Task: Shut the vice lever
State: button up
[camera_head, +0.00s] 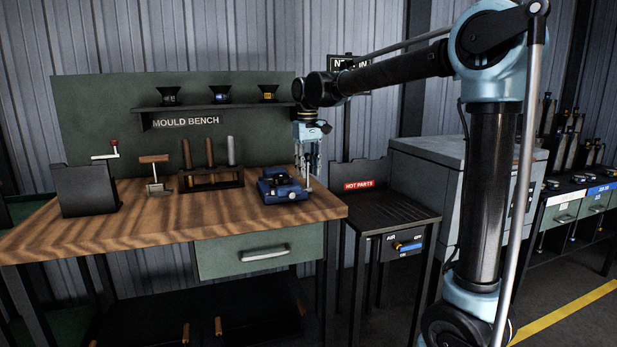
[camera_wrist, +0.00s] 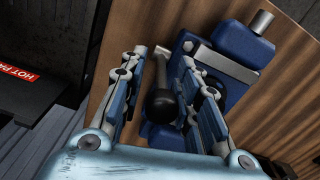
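The blue vice (camera_head: 280,186) sits on the right end of the wooden bench top. In the wrist view its blue body (camera_wrist: 228,58) with a grey metal jaw plate fills the upper right. The vice lever (camera_wrist: 163,72) is a thin metal bar with a round black knob (camera_wrist: 161,104). My gripper (camera_head: 307,183) hangs pointing down at the right side of the vice. In the wrist view my gripper (camera_wrist: 163,62) is open, with its fingers on either side of the lever and knob. I cannot tell whether the right finger touches the lever.
The mould bench (camera_head: 140,225) also holds a black box (camera_head: 87,190), a small press-like tool (camera_head: 155,172) and a rack of wooden handles (camera_head: 211,180). A hot parts stand (camera_head: 385,208) is right of the bench, with a grey cabinet beyond.

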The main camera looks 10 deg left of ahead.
jog(key=shift+f, duration=1.2)
jog(key=shift+c, duration=0.2)
grip_shut()
